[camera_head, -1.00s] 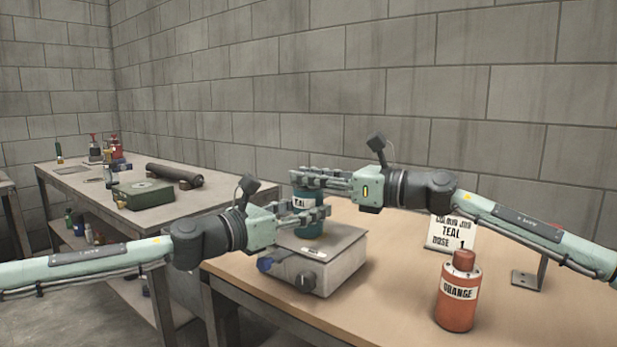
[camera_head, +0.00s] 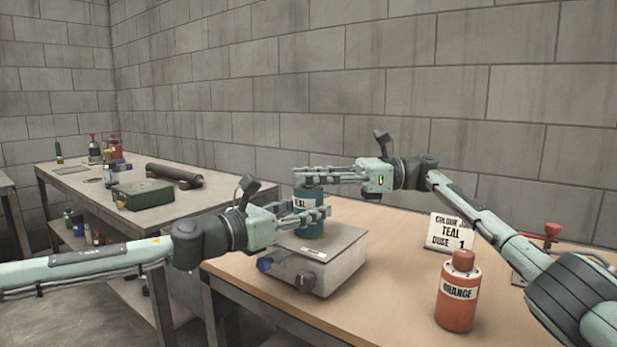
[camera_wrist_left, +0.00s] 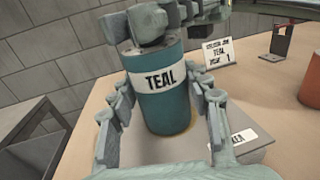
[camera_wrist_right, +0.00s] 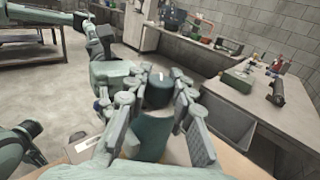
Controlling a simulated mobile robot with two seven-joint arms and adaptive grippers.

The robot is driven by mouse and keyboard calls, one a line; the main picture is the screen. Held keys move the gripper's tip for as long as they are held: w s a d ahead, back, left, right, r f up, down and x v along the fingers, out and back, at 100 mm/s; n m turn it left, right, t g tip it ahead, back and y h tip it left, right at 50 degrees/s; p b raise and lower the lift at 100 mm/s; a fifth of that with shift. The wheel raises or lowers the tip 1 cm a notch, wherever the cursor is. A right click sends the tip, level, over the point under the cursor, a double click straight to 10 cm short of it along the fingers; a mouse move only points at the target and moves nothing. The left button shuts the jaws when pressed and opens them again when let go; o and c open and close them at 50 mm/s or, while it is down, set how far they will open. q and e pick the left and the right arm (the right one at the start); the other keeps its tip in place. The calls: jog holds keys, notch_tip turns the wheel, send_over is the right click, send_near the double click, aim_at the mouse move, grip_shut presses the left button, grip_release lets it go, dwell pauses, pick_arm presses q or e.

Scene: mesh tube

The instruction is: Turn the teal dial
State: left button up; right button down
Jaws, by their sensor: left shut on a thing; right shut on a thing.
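The teal bottle (camera_head: 312,229), labelled TEAL, stands upright on the grey boxy device (camera_head: 345,262). It shows large in the left wrist view (camera_wrist_left: 160,108). My left gripper (camera_head: 322,213) is shut on the bottle's body, with its fingers on both sides. My right gripper (camera_head: 306,175) is shut on the dark teal dial (camera_wrist_right: 158,92) at the bottle's top. A small white mark shows on the dial in the right wrist view. My right fingers hide the dial in the head view.
An orange bottle (camera_head: 457,303) stands at the front right. A sign (camera_head: 450,232) reading TEAL, dose 1, stands behind it, beside a bracket with a red knob (camera_head: 552,230). A second table (camera_head: 92,190) at left holds a green box (camera_head: 143,194) and a dark cylinder (camera_head: 175,176).

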dwell(0.6)
jog(key=c, duration=1.3)
grip_release()
jog(key=shift+o, duration=0.2)
jog(key=shift+d, duration=0.15)
jog(key=w+d, duration=0.1)
jog(key=d, duration=0.6)
jog(key=shift+d, duration=0.1)
